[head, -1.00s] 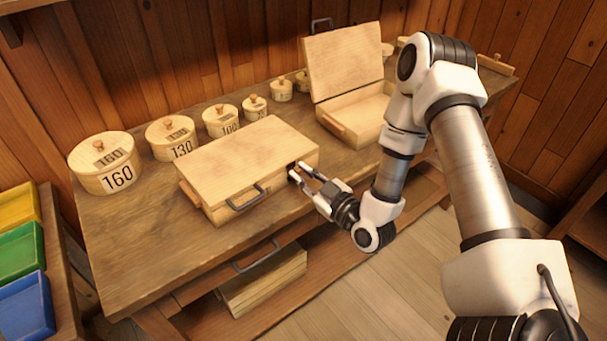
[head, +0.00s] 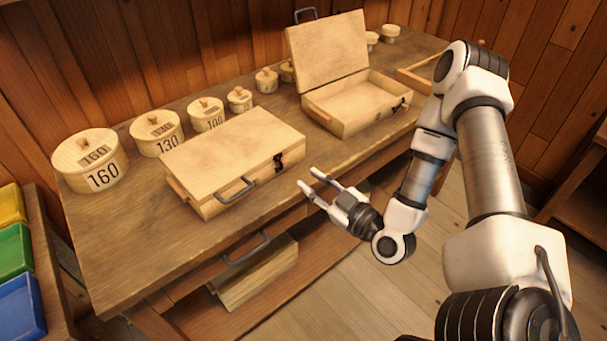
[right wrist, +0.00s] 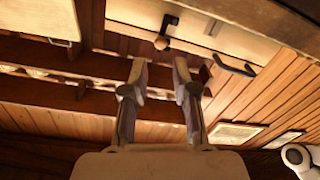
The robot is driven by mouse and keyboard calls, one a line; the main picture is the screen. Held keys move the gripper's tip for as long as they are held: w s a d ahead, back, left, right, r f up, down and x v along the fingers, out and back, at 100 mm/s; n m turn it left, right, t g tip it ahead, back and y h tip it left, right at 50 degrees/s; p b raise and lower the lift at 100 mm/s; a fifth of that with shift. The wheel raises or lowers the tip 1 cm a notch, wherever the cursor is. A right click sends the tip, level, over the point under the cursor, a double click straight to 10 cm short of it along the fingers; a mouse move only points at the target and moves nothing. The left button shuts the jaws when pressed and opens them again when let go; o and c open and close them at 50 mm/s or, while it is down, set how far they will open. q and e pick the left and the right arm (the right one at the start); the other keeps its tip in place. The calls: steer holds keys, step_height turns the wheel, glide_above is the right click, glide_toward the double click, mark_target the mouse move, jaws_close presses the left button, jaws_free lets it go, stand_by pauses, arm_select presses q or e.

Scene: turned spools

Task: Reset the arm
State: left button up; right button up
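My right gripper (head: 309,178) is open and empty, in the air just off the front right of a shut wooden case (head: 232,150) in the head view. A gap shows between its fingers and the case. The case lies on the workbench with its dark handle (head: 236,190) and a dark latch (head: 279,162) on the front side. In the right wrist view the two fingers (right wrist: 160,68) are apart with nothing between them. A dark latch (right wrist: 165,36) on a pale wooden surface shows beyond them. My left gripper is not in view.
An open wooden case (head: 352,108) stands further back on the workbench (head: 130,240). Lidded round boxes line the back, including one marked 160 (head: 90,162). Yellow, green and blue bins (head: 15,290) are at the left. Open floor (head: 330,290) lies in front of the bench.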

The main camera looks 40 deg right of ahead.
stand_by(0.4)
steer(key=a+f+n+g+y, duration=0.1)
steer(key=a+f, duration=0.1)
steer(key=s+a+f+n+g+y, duration=0.1)
steer(key=a+f, duration=0.2)
steer(key=a+f+n+g+y, duration=0.1)
steer(key=a+f+g, duration=0.1)
steer(key=a, duration=0.1)
steer(key=shift+s+a+f+n, duration=0.15)
steer(key=shift+s+n, duration=0.15)
steer(key=shift+s, duration=0.05)
steer(key=s+a+f+m+g+h, duration=0.3)
steer(key=s+f+g, duration=0.7)
steer(key=f, duration=0.5)
steer(key=s+d+f+m+g+h, duration=0.2)
steer(key=s+d+m+g, duration=0.1)
steer(key=s+m, duration=0.3)
steer(key=s+d, duration=0.1)
steer(key=s, duration=0.1)
steer(key=shift+s+g+h, duration=0.3)
steer(key=shift+s+g, duration=0.1)
